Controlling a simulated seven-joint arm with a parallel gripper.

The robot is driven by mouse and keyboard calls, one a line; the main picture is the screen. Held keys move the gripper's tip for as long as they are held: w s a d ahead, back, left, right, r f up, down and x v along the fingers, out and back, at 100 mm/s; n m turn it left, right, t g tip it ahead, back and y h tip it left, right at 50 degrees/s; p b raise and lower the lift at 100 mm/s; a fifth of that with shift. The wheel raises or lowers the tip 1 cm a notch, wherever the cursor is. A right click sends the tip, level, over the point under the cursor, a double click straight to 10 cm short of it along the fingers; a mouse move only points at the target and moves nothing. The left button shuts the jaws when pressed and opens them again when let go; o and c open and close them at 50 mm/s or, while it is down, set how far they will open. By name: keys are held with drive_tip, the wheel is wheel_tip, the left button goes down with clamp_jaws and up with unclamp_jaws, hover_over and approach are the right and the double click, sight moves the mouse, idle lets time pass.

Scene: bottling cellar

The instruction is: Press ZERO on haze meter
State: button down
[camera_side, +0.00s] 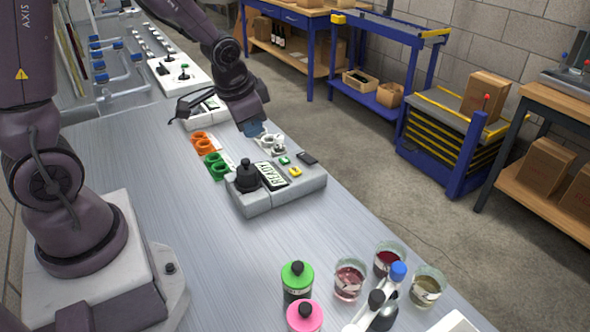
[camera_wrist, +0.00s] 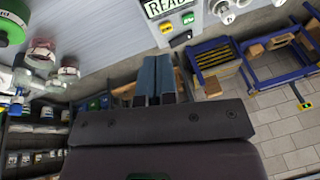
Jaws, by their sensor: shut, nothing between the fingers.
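The haze meter (camera_side: 290,195) is a pale grey box on the metal bench, with a lit READY display (camera_side: 273,176), a black capped well, a green button (camera_side: 285,160), a yellow button (camera_side: 295,172) and a dark panel. I cannot read which button is ZERO. In the wrist view the READY display (camera_wrist: 168,7), the yellow button (camera_wrist: 187,20) and the green button (camera_wrist: 188,35) show at the top edge. My gripper (camera_side: 256,133) has blue fingers, shut and empty, above and beyond the meter's far side. The fingers (camera_wrist: 155,60) also show in the wrist view, apart from the buttons.
Orange rings (camera_side: 202,142), green rings (camera_side: 215,165) and white rings (camera_side: 269,144) lie around the meter's far side. Bottles with green (camera_side: 297,275) and pink (camera_side: 305,316) caps and several glass beakers (camera_side: 349,280) stand at the near end.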

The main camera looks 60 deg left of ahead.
drive_tip(key=w+a+f+m+t, duration=0.2)
drive_tip(key=w+f+m, duration=0.1)
drive_tip(key=w+f, duration=0.3)
wheel_tip(320, 180, up, 2)
drive_tip(key=m+t, duration=0.3)
drive_tip(key=t, duration=0.1)
hover_over(296, 171)
drive_tip(key=shift+s+r+h, duration=0.1)
drive_tip(key=shift+h, duration=0.3)
drive_tip(key=shift+f, duration=4.45)
drive_tip(key=shift+f, duration=0.4)
